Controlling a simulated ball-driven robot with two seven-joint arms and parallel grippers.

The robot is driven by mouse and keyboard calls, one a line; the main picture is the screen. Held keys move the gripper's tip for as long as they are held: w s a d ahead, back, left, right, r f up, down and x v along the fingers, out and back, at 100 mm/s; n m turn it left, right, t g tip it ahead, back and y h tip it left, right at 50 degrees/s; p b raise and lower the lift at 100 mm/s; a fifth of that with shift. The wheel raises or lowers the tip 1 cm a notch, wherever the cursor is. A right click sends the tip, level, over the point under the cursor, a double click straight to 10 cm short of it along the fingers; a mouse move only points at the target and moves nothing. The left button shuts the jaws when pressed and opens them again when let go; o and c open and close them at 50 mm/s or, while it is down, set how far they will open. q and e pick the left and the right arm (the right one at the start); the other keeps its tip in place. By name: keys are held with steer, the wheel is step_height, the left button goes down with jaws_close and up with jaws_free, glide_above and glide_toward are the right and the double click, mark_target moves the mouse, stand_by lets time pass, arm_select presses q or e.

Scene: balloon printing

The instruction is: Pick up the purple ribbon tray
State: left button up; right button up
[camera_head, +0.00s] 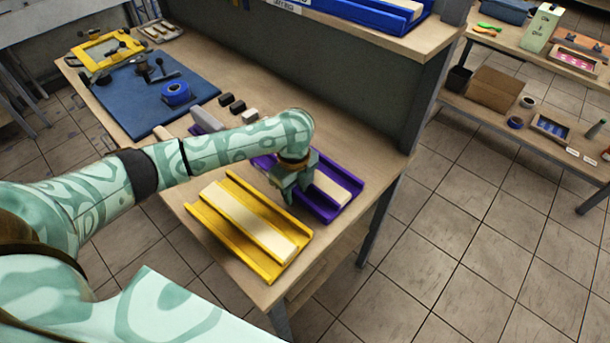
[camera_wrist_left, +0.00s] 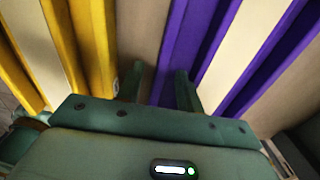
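The purple ribbon tray (camera_head: 326,212) lies near the right end of the workbench, with a pale ribbon strip (camera_head: 331,189) along its middle. My left gripper (camera_head: 296,194) points down over the tray's left side and hides part of it. In the left wrist view the gripper's two fingers (camera_wrist_left: 158,86) are apart. The near side wall of the purple tray (camera_wrist_left: 190,45) runs down towards the gap between them. I cannot tell whether the fingers touch it. My right gripper is not in view.
A yellow tray (camera_head: 231,243) with a pale strip lies just left of the purple one. A blue mat (camera_head: 135,105) with a blue roll (camera_head: 176,92) lies further back. A grey panel (camera_head: 340,90) rises along the bench's far side. The bench edge is close by on the right.

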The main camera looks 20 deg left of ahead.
arm_select(q)
steer(key=shift+r, duration=0.1)
jaws_close()
